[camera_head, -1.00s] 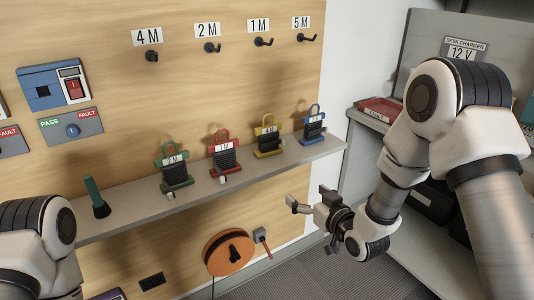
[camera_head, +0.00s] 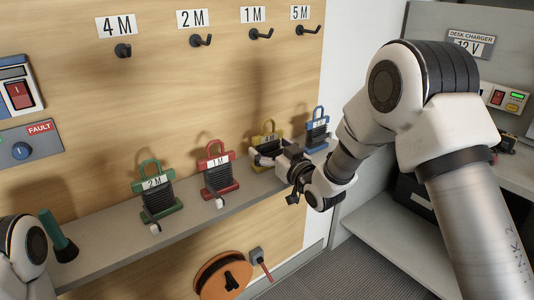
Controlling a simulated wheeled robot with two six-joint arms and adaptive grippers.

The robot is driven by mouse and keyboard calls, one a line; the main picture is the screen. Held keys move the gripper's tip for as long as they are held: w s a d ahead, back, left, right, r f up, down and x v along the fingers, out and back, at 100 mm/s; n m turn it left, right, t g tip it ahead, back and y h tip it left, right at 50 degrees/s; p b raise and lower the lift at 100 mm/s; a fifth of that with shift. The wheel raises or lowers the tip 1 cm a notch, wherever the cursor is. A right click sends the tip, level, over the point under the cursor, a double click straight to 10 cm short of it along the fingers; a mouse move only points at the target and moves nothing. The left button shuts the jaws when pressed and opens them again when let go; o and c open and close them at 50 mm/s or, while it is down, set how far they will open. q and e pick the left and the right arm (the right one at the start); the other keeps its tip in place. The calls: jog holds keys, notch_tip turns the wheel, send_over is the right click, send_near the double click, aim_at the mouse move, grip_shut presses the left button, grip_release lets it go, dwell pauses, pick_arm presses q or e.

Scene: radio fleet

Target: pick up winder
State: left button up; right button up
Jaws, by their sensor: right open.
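Several winders with dark wound cord stand in a row on the grey shelf (camera_head: 110,250). They are a green one (camera_head: 143,165) labelled 2 M, a red one (camera_head: 228,157) labelled 1 M, a yellow one (camera_head: 270,126) and a blue one (camera_head: 311,127). My right gripper (camera_head: 264,158) is open at the front of the yellow winder and partly covers it. I cannot tell whether its fingers touch the winder or surround it. Only a link of my left arm shows at the lower left; its gripper is out of view.
Hooks under the signs 4 M (camera_head: 116,27), 2 M, 1 M and 5 M are empty. A dark green handle-like object (camera_head: 58,233) stands at the shelf's left. An orange reel (camera_head: 209,281) is below. A desk charger panel (camera_head: 471,43) is at the right.

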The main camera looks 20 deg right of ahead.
aim_at(268, 135)
jog(key=shift+w+a, duration=0.15)
jog(key=shift+w, duration=0.4)
jog(key=shift+s, duration=0.1)
jog(key=c, duration=1.1)
jog(key=shift+o, duration=0.2)
jog(key=shift+r, duration=0.1)
jog(key=shift+r, duration=0.45)
jog(key=r, duration=0.2)
jog(key=p, duration=0.1)
jog(key=shift+s+r, duration=0.25)
jog(key=shift+r, duration=0.15)
jog(key=s+a, duration=0.1)
jog(key=s, duration=0.4)
jog(key=s+a, duration=0.1)
jog(key=s, duration=0.4)
jog(key=s+a+r, duration=0.1)
jog(key=s, duration=0.4)
jog(key=shift+s+r+p, duration=0.1)
jog(key=shift+s+p, duration=0.05)
jog(key=shift+p, duration=0.15)
jog(key=shift+c, duration=0.7)
